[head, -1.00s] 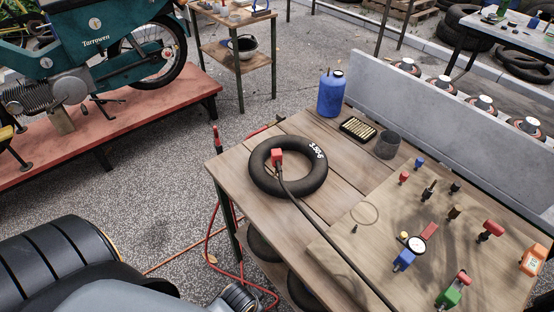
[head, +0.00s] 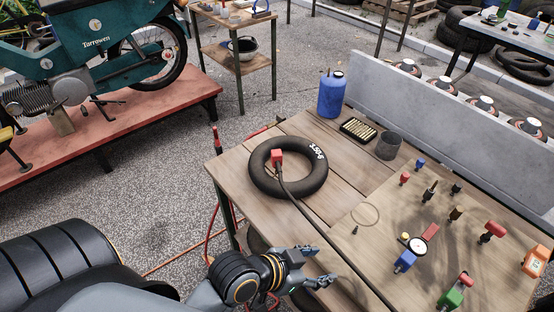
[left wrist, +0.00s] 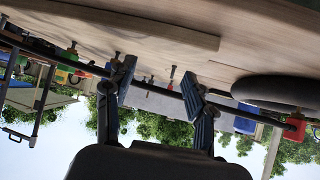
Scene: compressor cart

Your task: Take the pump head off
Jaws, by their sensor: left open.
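The red pump head (head: 277,157) sits at the inner edge of the black inner tube (head: 262,180), which lies on the wooden table. A black hose (head: 325,222) runs from the pump head toward the table's front right. My left gripper (head: 322,266) is open and empty near the table's front edge, nearer than the tube and apart from the pump head. In the left wrist view, which looks upside down, the open fingers (left wrist: 158,85) show with the hose behind them. The red pump head (left wrist: 294,128) is at the right there. My right gripper is not seen.
A blue tank (head: 331,95), a box of small brass parts (head: 358,130) and a dark cup (head: 388,146) stand behind the tube. Several small fittings and a gauge (head: 417,245) lie at the right. A grey wall panel (head: 440,125) borders the back.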

